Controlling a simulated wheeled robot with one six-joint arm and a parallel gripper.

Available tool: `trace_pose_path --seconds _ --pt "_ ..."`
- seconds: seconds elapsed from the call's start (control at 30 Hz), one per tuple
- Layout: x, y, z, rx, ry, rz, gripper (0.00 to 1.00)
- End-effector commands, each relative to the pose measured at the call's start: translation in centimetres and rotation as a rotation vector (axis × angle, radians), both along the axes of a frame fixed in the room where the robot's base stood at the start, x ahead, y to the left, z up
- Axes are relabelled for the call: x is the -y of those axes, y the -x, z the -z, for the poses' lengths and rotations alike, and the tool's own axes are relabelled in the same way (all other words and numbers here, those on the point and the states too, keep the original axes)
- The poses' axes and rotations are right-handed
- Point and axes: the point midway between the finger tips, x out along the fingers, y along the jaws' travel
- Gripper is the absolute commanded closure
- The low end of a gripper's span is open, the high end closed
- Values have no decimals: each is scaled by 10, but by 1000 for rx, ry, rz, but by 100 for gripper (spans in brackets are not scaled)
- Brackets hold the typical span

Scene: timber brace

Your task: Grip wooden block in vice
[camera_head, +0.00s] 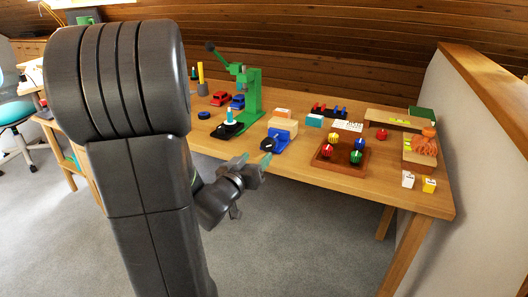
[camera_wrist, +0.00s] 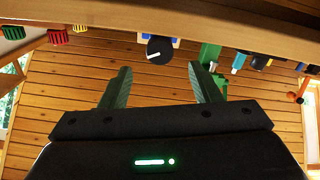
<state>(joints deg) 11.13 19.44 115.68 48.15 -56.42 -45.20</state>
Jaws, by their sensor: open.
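The blue vice (camera_head: 279,138) with a black round knob stands near the front edge of the table. A pale wooden block (camera_head: 284,125) sits right behind it; I cannot tell whether it is between the jaws. My gripper (camera_head: 254,161) is in front of the table edge, below and a little left of the vice, with its green fingers apart and nothing between them. In the wrist view, my gripper (camera_wrist: 161,82) is open and empty.
A green press (camera_head: 250,95) stands left of the vice. A brown tray (camera_head: 338,155) with coloured knobs is to the right. An orange-and-white box (camera_head: 282,113) and a teal box (camera_head: 314,120) lie behind.

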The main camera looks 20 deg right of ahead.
Motion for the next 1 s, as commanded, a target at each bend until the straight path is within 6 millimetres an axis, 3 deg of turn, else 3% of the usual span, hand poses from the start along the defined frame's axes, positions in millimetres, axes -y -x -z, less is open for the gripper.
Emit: trace_pose_path --seconds 0.1,0.3,0.73,0.97,1.0 --pt "20 -16 2 1 0 4 43" --pt "41 -34 1 1 0 2 43" --pt "48 -41 0 0 -1 0 43" --pt "48 -41 0 0 -1 0 86" --pt "48 -41 0 0 -1 0 88"
